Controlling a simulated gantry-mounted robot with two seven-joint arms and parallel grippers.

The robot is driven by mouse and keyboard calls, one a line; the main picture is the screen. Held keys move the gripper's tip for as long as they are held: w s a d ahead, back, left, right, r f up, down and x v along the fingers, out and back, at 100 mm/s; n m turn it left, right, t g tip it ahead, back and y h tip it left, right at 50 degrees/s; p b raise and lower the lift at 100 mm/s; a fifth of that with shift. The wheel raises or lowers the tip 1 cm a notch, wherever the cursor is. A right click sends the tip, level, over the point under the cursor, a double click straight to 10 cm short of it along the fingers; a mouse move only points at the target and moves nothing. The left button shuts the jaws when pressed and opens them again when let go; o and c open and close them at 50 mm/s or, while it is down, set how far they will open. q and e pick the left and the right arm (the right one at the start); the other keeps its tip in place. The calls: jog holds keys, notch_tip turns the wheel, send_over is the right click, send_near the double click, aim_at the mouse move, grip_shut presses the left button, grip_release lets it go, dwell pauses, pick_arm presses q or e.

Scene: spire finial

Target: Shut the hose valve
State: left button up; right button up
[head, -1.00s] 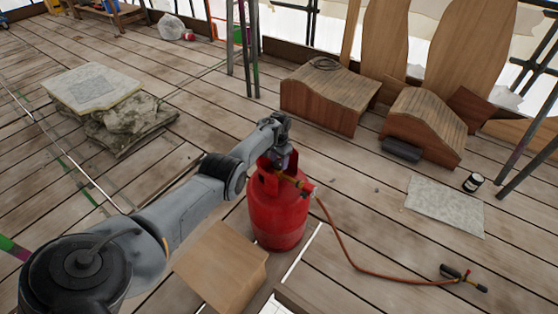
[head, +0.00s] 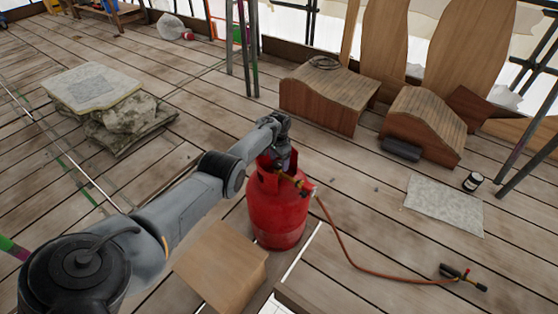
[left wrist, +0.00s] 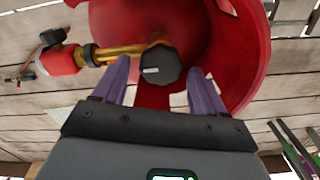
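A red gas cylinder (head: 278,215) stands upright on the planks, with a brass valve (head: 300,184) at its top. In the left wrist view the brass valve (left wrist: 118,51) carries a black knob (left wrist: 161,66) and a red fitting (left wrist: 62,60) on its left. My left gripper (left wrist: 159,66) is open, one finger on each side of the black knob, with visible gaps to both. In the head view my left gripper (head: 285,168) reaches down into the cylinder's collar, its fingertips mostly hidden. An orange hose (head: 345,250) runs from the valve to a torch (head: 463,277). My right gripper is not in view.
A wooden block (head: 220,265) stands close in front of the cylinder. The red collar (left wrist: 245,50) curves around the valve. Curved wooden pieces (head: 330,95), a stone slab (head: 445,205) and a small can (head: 473,181) lie to the right. Planks around the hose are mostly clear.

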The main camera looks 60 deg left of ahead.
aim_at(279, 163)
pick_arm(q)
jog(key=shift+r, duration=0.15)
notch_tip(279, 163, up, 11)
jog(key=p, duration=0.8)
jog(key=shift+f+p, duration=0.2)
jog(key=shift+p, duration=0.1)
